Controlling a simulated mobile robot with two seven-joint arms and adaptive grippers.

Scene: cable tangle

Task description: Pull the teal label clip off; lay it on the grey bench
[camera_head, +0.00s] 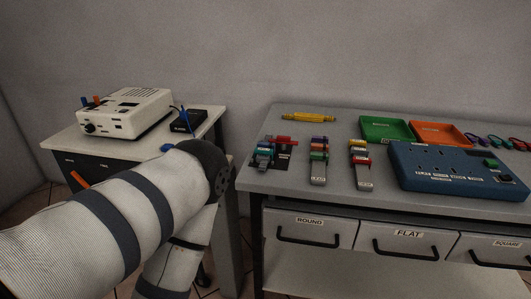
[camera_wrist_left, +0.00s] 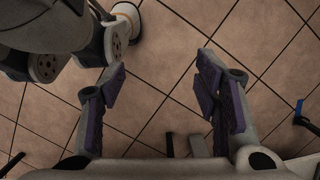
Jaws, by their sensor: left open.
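A small teal piece (camera_head: 264,158) sits at the left end of the grey bench (camera_head: 327,205), in a cluster of coloured clips; it looks like the teal label clip, but it is too small to be sure. My left gripper (camera_wrist_left: 160,68) is open and empty in the left wrist view, above the tiled floor and apart from any clip. In the head view my left arm shows at the lower left, but its fingers are hidden. My right gripper is in neither view.
The bench also holds more coloured clips (camera_head: 319,152), a yellow tool (camera_head: 309,117), green (camera_head: 386,128) and orange (camera_head: 438,132) trays and a blue panel (camera_head: 437,170). A side table (camera_head: 90,148) with a white box (camera_head: 127,109) and black box (camera_head: 188,121) stands left, beyond a gap.

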